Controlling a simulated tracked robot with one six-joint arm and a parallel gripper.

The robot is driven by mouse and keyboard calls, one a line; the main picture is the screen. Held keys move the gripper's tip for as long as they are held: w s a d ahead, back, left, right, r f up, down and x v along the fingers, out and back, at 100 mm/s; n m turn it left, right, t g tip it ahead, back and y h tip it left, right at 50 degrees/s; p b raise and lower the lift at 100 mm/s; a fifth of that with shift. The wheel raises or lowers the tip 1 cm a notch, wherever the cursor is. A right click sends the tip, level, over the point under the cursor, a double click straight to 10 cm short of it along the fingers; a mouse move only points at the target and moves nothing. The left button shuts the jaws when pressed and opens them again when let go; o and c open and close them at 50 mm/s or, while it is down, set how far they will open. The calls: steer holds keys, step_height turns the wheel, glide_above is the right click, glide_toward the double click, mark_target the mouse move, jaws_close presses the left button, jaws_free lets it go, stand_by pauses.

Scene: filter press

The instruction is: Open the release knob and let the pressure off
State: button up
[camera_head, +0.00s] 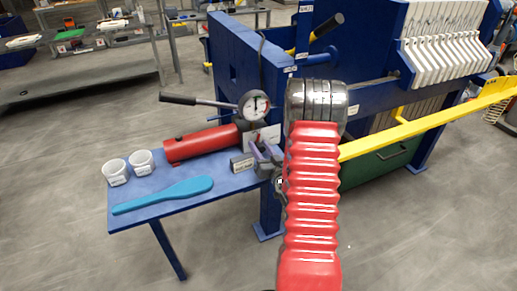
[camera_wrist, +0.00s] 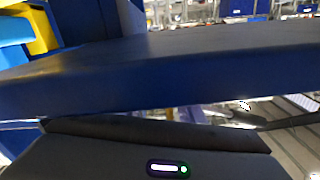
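The red pump cylinder (camera_head: 205,144) lies on the blue side table, with a round pressure gauge (camera_head: 254,105) above its right end. A lever with a black grip (camera_head: 178,98) reaches left from beside the gauge. I cannot make out the release knob; the area right of the pump is partly hidden by my gripper and red arm. My gripper (camera_head: 266,157) is at the table's right end, beside the pump's end and a small labelled block (camera_head: 242,163). Its fingers are too small to tell open from shut. In the wrist view a blue slab edge (camera_wrist: 170,85) fills the middle, close above my dark gripper body.
Two white cups (camera_head: 115,172) and a blue spatula (camera_head: 165,195) lie on the blue table (camera_head: 225,182). The blue press frame (camera_head: 245,60) stands behind, with white plates (camera_head: 445,50) at right. A yellow bar (camera_head: 430,118) crosses right of my arm. Floor at front left is clear.

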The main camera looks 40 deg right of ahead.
steer(key=shift+s, duration=0.15)
steer(key=v, duration=1.3)
steer(key=shift+s+a, duration=0.15)
steer(key=shift+s, duration=0.1)
